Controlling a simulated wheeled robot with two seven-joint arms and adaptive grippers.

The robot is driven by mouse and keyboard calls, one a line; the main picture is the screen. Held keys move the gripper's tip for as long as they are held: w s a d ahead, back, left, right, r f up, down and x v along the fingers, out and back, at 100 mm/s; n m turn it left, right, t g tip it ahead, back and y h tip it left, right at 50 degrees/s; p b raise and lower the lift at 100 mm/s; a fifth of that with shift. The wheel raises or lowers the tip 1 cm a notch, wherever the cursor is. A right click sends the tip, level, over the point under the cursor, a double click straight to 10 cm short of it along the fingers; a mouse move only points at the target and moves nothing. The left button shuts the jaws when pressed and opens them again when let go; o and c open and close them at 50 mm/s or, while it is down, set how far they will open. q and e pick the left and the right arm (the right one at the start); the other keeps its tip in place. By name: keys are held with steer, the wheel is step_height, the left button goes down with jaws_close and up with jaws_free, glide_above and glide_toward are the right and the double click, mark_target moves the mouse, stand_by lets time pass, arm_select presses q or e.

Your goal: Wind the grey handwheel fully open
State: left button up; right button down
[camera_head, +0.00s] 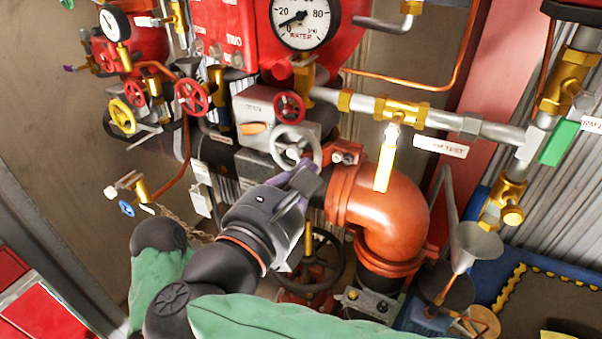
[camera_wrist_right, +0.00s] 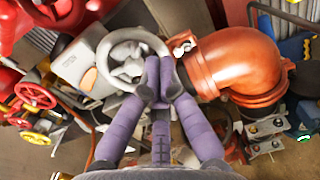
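The grey handwheel (camera_head: 295,146) sits on the front of a light grey valve box (camera_head: 257,112) with an orange pointer, left of the orange pipe elbow. It also shows in the right wrist view (camera_wrist_right: 127,58), tilted, with its spokes visible. My right gripper (camera_head: 308,178) reaches up to the wheel's lower right side. In the right wrist view its purple fingers (camera_wrist_right: 161,78) are close together and overlap the right part of the rim. They look shut on the rim, and they hide that stretch of it. My left gripper is not in view.
The orange elbow (camera_head: 385,215) is close right of my gripper. A small red handwheel (camera_head: 289,107) is just above the grey one. More red and yellow wheels are at left. A yellow lever (camera_head: 384,165) hangs at right.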

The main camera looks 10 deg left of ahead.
steer(key=shift+b+x, duration=0.35)
steer(key=shift+x, duration=0.55)
stand_by(0.3)
